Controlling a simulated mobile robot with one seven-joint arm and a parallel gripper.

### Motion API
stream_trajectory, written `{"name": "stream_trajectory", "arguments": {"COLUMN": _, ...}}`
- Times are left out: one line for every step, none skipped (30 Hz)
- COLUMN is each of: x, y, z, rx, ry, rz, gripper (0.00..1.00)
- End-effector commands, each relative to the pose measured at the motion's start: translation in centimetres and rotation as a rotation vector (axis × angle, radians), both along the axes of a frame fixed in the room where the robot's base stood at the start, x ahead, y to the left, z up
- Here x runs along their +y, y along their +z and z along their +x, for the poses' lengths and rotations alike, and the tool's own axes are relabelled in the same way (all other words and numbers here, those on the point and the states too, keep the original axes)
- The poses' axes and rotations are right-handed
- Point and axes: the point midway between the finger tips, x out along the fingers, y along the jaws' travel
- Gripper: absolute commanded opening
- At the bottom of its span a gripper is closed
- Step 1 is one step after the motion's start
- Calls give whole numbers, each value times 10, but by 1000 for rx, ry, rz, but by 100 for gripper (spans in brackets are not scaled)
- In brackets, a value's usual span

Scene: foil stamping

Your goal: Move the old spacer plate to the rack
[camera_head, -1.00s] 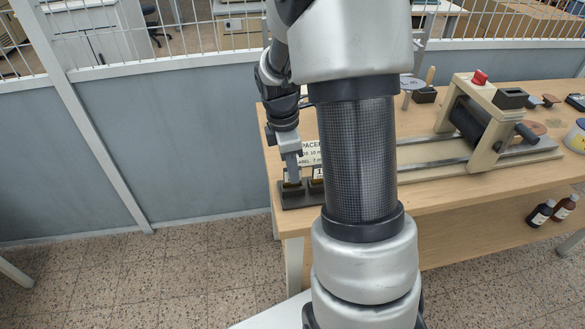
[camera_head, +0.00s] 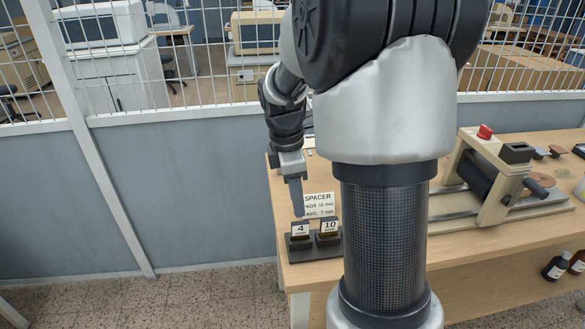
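The rack (camera_head: 316,253) is a dark block at the near left corner of the wooden table. Two upright pieces in it carry white labels, a 4 (camera_head: 300,230) and a 10 (camera_head: 330,225), with a gold strip below each. I cannot tell whether either is the old spacer plate or only a slot marker. My gripper (camera_head: 298,213) points down just above the piece marked 4. I see its fingers edge-on, so I cannot tell whether they are open or shut. No plate shows clearly between them.
A white sign reading SPACER (camera_head: 318,204) stands behind the rack. A beige press with a dark roller (camera_head: 477,180) and red knob is on the right of the table (camera_head: 470,245). Bottles (camera_head: 556,266) stand below it. My arm hides the table's middle. A grey fence panel (camera_head: 180,190) stands behind.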

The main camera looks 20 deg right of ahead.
Motion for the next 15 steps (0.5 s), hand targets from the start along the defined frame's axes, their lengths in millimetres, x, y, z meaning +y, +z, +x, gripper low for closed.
{"name": "stream_trajectory", "arguments": {"x": 2, "y": 15, "z": 2, "rx": -5, "ry": 1, "rz": 0, "gripper": 34}}
{"name": "stream_trajectory", "arguments": {"x": 2, "y": 23, "z": 2, "rx": -4, "ry": 0, "rz": 0, "gripper": 34}}
{"name": "stream_trajectory", "arguments": {"x": 4, "y": 32, "z": 2, "rx": -5, "ry": 1, "rz": 0, "gripper": 34}}
{"name": "stream_trajectory", "arguments": {"x": 4, "y": 38, "z": 2, "rx": -4, "ry": 0, "rz": 0, "gripper": 34}}
{"name": "stream_trajectory", "arguments": {"x": 5, "y": 44, "z": 2, "rx": -4, "ry": 0, "rz": 0, "gripper": 34}}
{"name": "stream_trajectory", "arguments": {"x": 6, "y": 52, "z": 3, "rx": -4, "ry": 0, "rz": 0, "gripper": 34}}
{"name": "stream_trajectory", "arguments": {"x": 7, "y": 57, "z": 2, "rx": -3, "ry": 0, "rz": 0, "gripper": 34}}
{"name": "stream_trajectory", "arguments": {"x": 8, "y": 63, "z": 3, "rx": -3, "ry": 0, "rz": 0, "gripper": 34}}
{"name": "stream_trajectory", "arguments": {"x": 8, "y": 68, "z": 3, "rx": -2, "ry": 0, "rz": 0, "gripper": 34}}
{"name": "stream_trajectory", "arguments": {"x": 9, "y": 72, "z": 3, "rx": -1, "ry": 0, "rz": 1, "gripper": 34}}
{"name": "stream_trajectory", "arguments": {"x": 9, "y": 75, "z": 3, "rx": -1, "ry": 0, "rz": 1, "gripper": 34}}
{"name": "stream_trajectory", "arguments": {"x": 9, "y": 78, "z": 3, "rx": -1, "ry": 0, "rz": 1, "gripper": 34}}
{"name": "stream_trajectory", "arguments": {"x": 10, "y": 81, "z": 3, "rx": 0, "ry": 0, "rz": 1, "gripper": 34}}
{"name": "stream_trajectory", "arguments": {"x": 10, "y": 82, "z": 3, "rx": 0, "ry": 0, "rz": 1, "gripper": 34}}
{"name": "stream_trajectory", "arguments": {"x": 10, "y": 84, "z": 3, "rx": 0, "ry": 0, "rz": 1, "gripper": 34}}
